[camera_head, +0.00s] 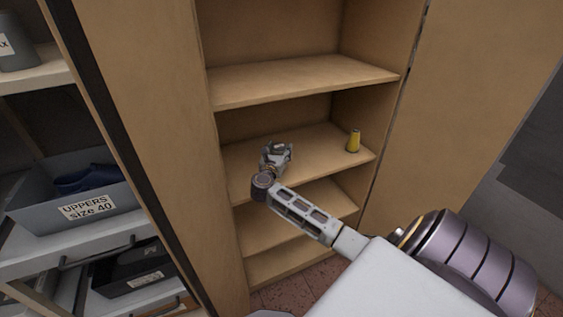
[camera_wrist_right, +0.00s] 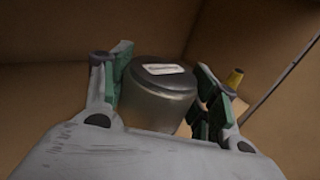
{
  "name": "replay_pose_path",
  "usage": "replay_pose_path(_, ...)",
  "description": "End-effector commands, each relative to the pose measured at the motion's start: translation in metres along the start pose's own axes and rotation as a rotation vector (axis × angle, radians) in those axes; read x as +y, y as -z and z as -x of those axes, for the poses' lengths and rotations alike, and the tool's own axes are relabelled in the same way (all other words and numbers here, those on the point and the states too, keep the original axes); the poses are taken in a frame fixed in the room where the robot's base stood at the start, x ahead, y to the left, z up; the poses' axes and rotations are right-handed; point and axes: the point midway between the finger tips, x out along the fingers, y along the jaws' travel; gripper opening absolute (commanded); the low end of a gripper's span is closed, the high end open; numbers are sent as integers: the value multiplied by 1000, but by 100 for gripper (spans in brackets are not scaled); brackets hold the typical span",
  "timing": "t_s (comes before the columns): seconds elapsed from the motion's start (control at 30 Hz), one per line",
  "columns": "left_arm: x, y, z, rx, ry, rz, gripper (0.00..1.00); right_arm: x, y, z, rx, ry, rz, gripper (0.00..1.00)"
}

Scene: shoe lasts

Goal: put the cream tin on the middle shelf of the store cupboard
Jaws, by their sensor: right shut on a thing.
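The cream tin (camera_wrist_right: 158,95) is a round grey metal tin with a darker lid and a small white label, seen in the right wrist view. My right gripper (camera_wrist_right: 160,90) is shut on it, one green-padded finger on each side. In the head view my right gripper (camera_head: 276,156) is inside the open store cupboard (camera_head: 232,185), just over a middle-height shelf (camera_head: 318,148). There the tin is mostly hidden by the gripper, and I cannot tell whether it touches the shelf. My left gripper is not in view.
A yellow cone-shaped thing (camera_head: 353,141) stands on the same shelf at the right, also in the right wrist view (camera_wrist_right: 235,77). An upper shelf (camera_head: 300,80) lies above. Left of the cupboard, a rack holds a grey bin (camera_head: 35,198) labelled UPPERS size 40.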

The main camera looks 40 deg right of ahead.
Motion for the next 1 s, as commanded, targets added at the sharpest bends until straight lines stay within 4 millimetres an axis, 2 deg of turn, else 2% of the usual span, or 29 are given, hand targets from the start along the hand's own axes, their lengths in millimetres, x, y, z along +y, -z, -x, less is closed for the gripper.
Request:
replay_pose_path(0.2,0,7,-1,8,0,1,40,0,22,-1,-3,1,1,24)
replay_pose_path(0.67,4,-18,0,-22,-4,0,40,0,28,0,-2,1,0,24)
replay_pose_path(1.0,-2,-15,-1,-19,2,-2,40,0,58,-1,-3,1,2,24)
